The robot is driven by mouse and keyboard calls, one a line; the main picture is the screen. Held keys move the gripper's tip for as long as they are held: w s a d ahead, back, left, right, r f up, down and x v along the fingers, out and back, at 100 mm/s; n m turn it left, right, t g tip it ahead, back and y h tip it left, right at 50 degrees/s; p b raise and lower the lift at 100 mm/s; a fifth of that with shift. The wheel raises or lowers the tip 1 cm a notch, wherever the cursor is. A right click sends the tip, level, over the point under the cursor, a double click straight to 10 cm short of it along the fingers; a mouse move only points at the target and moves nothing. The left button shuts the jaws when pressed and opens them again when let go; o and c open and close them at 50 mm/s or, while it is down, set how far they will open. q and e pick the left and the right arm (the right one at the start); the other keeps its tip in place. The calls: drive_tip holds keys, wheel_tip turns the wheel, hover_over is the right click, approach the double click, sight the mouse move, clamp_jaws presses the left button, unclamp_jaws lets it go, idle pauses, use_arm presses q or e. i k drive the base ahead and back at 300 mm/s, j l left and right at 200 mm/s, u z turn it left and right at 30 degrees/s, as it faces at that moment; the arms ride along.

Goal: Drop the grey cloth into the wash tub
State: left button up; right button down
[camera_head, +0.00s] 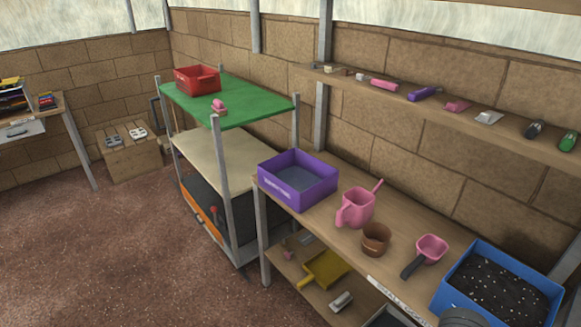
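A purple tub (282,192) with pale lettering on its front stands at the left end of the wooden bench. A flat grey-blue surface shows inside it; I cannot tell whether this is water or something else. It seems to be the wash tub. I cannot make out a grey cloth for certain anywhere in the head view. Neither gripper's fingers show. A dark rounded shape at the bottom edge, by the blue crate, may be part of my arm.
The bench (329,213) also holds a pink watering can (357,209), a brown pot (375,241), a pink scoop (431,248) and a blue crate (541,287) of dark soil. A yellow dustpan (325,268) lies below. A green-topped rack (243,104) with a red bin (197,79) stands left.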

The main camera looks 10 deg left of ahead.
sight(300, 180)
drive_tip(key=i+j, duration=0.2)
drive_tip(key=j, duration=0.15)
drive_tip(key=i+j+z, duration=0.1)
drive_tip(key=j, duration=0.25)
drive_tip(key=i+j, duration=0.3)
drive_tip(key=i+j+z, duration=0.15)
drive_tip(key=j, duration=0.3)
drive_tip(key=i+j, duration=0.2)
drive_tip(key=j, duration=0.2)
